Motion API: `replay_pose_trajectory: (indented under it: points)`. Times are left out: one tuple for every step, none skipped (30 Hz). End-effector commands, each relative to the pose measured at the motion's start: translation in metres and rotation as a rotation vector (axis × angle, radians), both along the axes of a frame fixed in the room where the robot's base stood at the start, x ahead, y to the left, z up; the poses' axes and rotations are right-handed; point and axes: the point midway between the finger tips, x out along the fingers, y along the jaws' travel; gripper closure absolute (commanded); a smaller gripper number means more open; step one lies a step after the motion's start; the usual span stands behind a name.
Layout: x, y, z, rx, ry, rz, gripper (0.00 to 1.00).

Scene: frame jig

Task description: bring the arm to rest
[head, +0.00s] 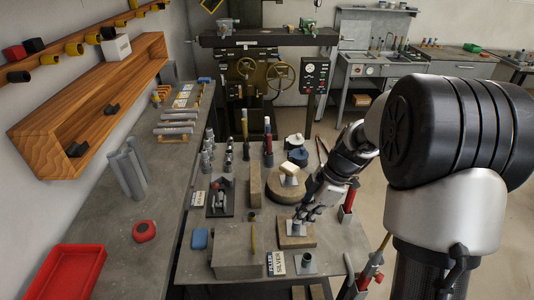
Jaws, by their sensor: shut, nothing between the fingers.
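My gripper (303,215) is in the head view, at the lower middle. It points down and to the left over a wooden block (297,238) on the grey workbench (220,225). Its fingers are shut with nothing visible between them. I cannot tell whether the fingertips touch the small metal piece on the block. My arm (345,160) reaches in from the right, with its large dark joint close to the camera.
A round wooden base (286,190) with a pale block stands just behind my gripper. A grey block (237,253) and a "SILVER" label (277,264) lie in front. Upright tools stand behind. A red tray (75,272) sits at left. Open floor lies at right.

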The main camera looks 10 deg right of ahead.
Motion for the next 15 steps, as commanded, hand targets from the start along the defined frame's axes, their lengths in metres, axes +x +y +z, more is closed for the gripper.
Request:
replay_pose_trajectory:
  points:
    - [0.0, 0.0, 0.0, 0.0, 0.0, 0.0, 1.0]
    - [0.0, 0.0, 0.001, -0.001, 0.0, -0.002, 1.0]
    - [-0.001, 0.001, 0.003, -0.004, 0.001, -0.008, 1.0]
    - [-0.003, 0.002, 0.006, -0.007, 0.002, -0.018, 1.0]
    - [-0.005, 0.003, 0.011, -0.012, 0.005, -0.033, 1.0]
    - [-0.009, 0.005, 0.019, -0.022, 0.008, -0.061, 1.0]
    - [-0.013, 0.007, 0.027, -0.031, 0.012, -0.091, 1.0]
    - [-0.018, 0.009, 0.035, -0.041, 0.016, -0.126, 1.0]
    - [-0.027, 0.013, 0.048, -0.056, 0.023, -0.18, 1.0]
    - [-0.035, 0.015, 0.058, -0.067, 0.028, -0.228, 1.0]
    - [-0.043, 0.018, 0.068, -0.08, 0.032, -0.279, 1.0]
    - [-0.056, 0.022, 0.081, -0.095, 0.036, -0.349, 1.0]
    - [-0.065, 0.024, 0.089, -0.104, 0.039, -0.405, 1.0]
    - [-0.074, 0.026, 0.097, -0.113, 0.04, -0.46, 1.0]
    - [-0.088, 0.029, 0.107, -0.122, 0.04, -0.535, 1.0]
